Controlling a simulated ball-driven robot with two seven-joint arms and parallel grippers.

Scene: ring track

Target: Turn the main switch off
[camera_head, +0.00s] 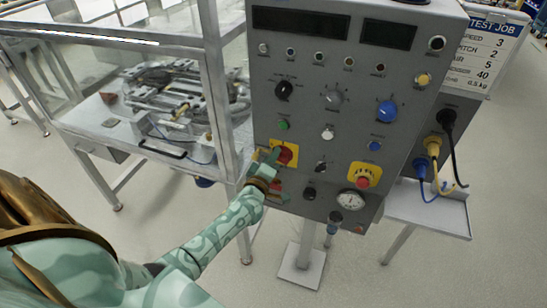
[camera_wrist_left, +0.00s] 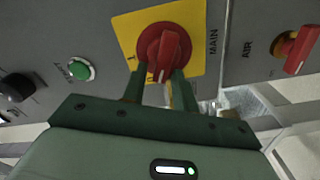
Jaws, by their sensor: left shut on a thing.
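The main switch is a red rotary handle on a yellow square plate, low on the left of the grey control panel (camera_head: 310,125). In the head view the main switch (camera_head: 287,154) is partly covered by my left gripper (camera_head: 274,160). In the left wrist view the main switch (camera_wrist_left: 165,50) shows beside the word MAIN. The two green fingers of my left gripper (camera_wrist_left: 159,77) are shut on its red handle, one on each side. The handle points toward the gripper's palm. My right gripper is not in view.
A red AIR handle (camera_wrist_left: 297,50) sits close by the main switch. A red knob on a yellow plate (camera_head: 363,177) and a gauge (camera_head: 353,200) are to the right. A green button (camera_head: 283,125) is above. A framed machine enclosure (camera_head: 215,75) stands left of the panel.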

